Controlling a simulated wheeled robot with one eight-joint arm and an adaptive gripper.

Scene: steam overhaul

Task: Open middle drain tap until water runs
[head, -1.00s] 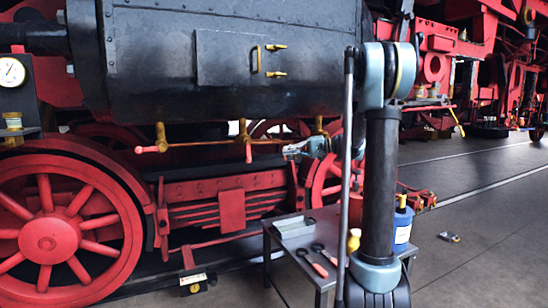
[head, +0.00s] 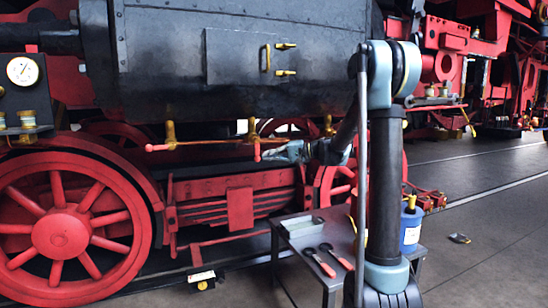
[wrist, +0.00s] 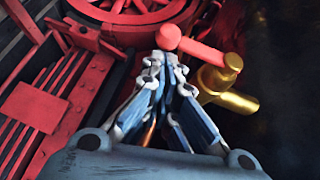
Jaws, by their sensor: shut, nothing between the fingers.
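The middle drain tap (head: 254,133) is brass and hangs under the black cylinder. Its red handle (head: 257,152) points down in the head view. In the wrist view the red handle (wrist: 202,54) ends in a round knob and joins the brass tap body (wrist: 225,82). My gripper (head: 266,155) is shut and empty, with its tips right beside the handle's lower end. In the wrist view the gripper tips (wrist: 166,64) sit just below the knob; I cannot tell whether they touch it. No water shows at the tap.
A left brass tap (head: 170,134) has its red handle pointing left. A right brass tap (head: 328,126) is close to my arm. A thin copper pipe runs between the taps. Red wheels (head: 62,232) and frame lie below. A grey table (head: 300,240) with tools stands in front.

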